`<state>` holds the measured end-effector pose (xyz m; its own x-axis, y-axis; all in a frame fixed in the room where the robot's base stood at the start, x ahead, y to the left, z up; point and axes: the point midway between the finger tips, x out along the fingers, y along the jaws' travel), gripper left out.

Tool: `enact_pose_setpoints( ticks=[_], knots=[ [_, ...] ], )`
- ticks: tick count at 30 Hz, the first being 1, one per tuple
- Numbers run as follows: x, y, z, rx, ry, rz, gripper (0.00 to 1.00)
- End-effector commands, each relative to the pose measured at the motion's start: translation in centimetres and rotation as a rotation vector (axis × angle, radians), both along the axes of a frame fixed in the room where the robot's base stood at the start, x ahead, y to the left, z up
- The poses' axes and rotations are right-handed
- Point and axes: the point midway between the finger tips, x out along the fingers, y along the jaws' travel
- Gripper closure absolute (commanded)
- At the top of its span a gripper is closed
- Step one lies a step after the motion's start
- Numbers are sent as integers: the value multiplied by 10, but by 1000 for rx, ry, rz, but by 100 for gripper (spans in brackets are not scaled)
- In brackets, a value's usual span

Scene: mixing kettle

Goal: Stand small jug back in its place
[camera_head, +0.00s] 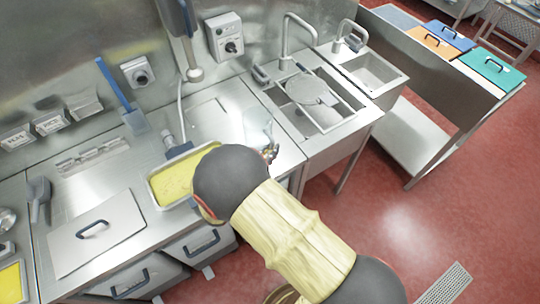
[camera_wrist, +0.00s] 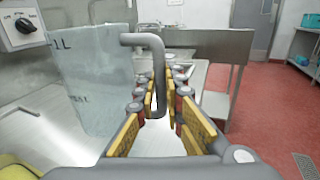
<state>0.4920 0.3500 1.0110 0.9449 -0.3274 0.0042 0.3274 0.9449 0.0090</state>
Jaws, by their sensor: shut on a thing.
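The small jug (camera_wrist: 92,75) is a clear, pale vessel with dark volume marks, at the left of the wrist view. Its grey bent handle (camera_wrist: 152,48) runs down between the fingers of my gripper (camera_wrist: 158,105), which is shut on it. The jug looks about upright. In the head view the jug (camera_head: 258,124) shows faintly over the steel counter, and my gripper (camera_head: 269,150) is just beside it, partly hidden by my arm. I cannot tell whether the jug's base touches the counter.
A pan of yellow contents (camera_head: 172,181) is left of my arm. A sink (camera_head: 322,112) is right of the jug. Coloured boards (camera_head: 490,68) lie at the far right.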

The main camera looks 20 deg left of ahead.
Motion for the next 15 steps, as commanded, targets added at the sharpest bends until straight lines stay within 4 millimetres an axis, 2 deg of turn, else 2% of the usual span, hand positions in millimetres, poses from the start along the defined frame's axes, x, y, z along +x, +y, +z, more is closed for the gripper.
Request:
enact_pose_setpoints(
  ticks=[8,15],
  knots=[
    [12,6,-17,1,0,1,100],
    [14,6,-47,0,0,1,100]
  ],
)
